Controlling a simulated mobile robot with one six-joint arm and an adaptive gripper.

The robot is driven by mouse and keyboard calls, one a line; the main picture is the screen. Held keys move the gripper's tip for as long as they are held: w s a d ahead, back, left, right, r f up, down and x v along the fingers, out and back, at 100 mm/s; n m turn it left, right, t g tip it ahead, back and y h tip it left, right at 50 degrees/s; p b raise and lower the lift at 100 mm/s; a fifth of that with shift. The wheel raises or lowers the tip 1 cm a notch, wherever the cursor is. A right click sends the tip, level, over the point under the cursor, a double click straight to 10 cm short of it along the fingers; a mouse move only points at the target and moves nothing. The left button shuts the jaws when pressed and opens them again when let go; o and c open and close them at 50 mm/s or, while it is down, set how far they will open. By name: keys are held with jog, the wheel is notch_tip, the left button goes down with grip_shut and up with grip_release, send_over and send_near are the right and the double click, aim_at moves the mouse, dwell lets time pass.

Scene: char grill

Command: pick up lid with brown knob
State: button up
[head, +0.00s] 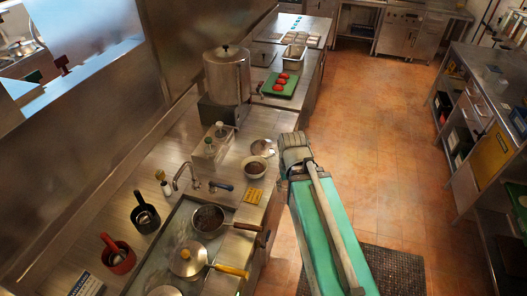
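A round pale metal lid (188,259) with a small brownish knob on top sits on a pan with a yellow handle (231,271), in the lower left of the head view. The pan stands at the sink area of the steel counter. My green and grey arm reaches up from the bottom right to beside the counter edge. My gripper's fingers cannot be made out, and no hold on the lid shows.
A red pot (118,256), a black pot (145,217) and a faucet (184,178) stand nearby. A bowl (254,167) and a tall pot (227,78) are farther back. The tiled floor (375,130) is open at right.

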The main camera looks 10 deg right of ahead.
notch_tip(320, 180, down, 20)
jog(key=b, duration=1.8)
jog(key=shift+b, duration=0.35)
jog(key=shift+r, duration=0.15)
jog(key=shift+c, duration=0.6)
jog(key=shift+s, duration=0.1)
